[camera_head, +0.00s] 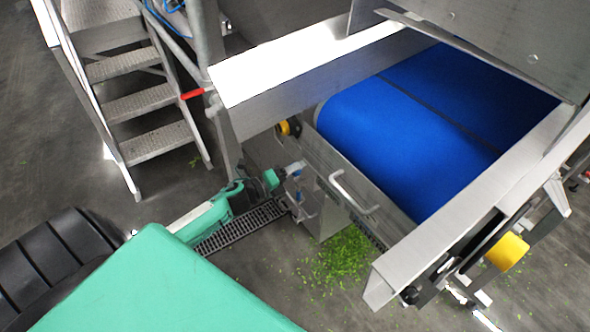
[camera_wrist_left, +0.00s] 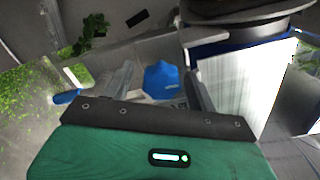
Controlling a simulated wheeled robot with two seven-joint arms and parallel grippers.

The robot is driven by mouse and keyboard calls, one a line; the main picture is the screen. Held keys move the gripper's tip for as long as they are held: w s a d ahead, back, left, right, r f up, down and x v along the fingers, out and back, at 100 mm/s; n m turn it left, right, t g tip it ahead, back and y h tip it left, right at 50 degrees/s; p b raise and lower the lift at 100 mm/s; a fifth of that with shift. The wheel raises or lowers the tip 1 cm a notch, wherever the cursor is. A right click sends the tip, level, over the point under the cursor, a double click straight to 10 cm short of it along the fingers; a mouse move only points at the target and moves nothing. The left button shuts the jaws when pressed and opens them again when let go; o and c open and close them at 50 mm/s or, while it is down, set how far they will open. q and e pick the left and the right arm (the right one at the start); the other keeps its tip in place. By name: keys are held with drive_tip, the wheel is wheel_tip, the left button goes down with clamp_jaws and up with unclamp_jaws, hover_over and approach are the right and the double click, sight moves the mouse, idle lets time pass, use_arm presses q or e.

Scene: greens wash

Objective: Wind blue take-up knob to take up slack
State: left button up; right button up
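The blue take-up knob (camera_wrist_left: 162,80) shows in the left wrist view, ahead of my left gripper (camera_wrist_left: 158,78) and between its two fingers. The fingers stand apart, with a narrow gap to the knob on the left side. On the right side the finger is very near the knob, and I cannot tell if it touches. In the head view my left gripper (camera_head: 294,168) is small, beside the frame under the blue conveyor belt (camera_head: 405,145). The knob is mostly hidden there. My right gripper is not in view.
A blue-gripped lever (camera_wrist_left: 68,97) lies left of the knob. A bent metal handle (camera_head: 352,195) sticks out on the conveyor side. Chopped greens (camera_head: 340,258) lie on the floor by a drain grate (camera_head: 240,228). Metal steps (camera_head: 140,103) stand behind.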

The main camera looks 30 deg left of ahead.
use_arm(q)
drive_tip(key=shift+s, duration=0.1)
drive_tip(key=shift+s+a, duration=0.15)
drive_tip(key=shift+s, duration=0.1)
drive_tip(key=b+v, duration=0.2)
drive_tip(key=v, duration=1.1)
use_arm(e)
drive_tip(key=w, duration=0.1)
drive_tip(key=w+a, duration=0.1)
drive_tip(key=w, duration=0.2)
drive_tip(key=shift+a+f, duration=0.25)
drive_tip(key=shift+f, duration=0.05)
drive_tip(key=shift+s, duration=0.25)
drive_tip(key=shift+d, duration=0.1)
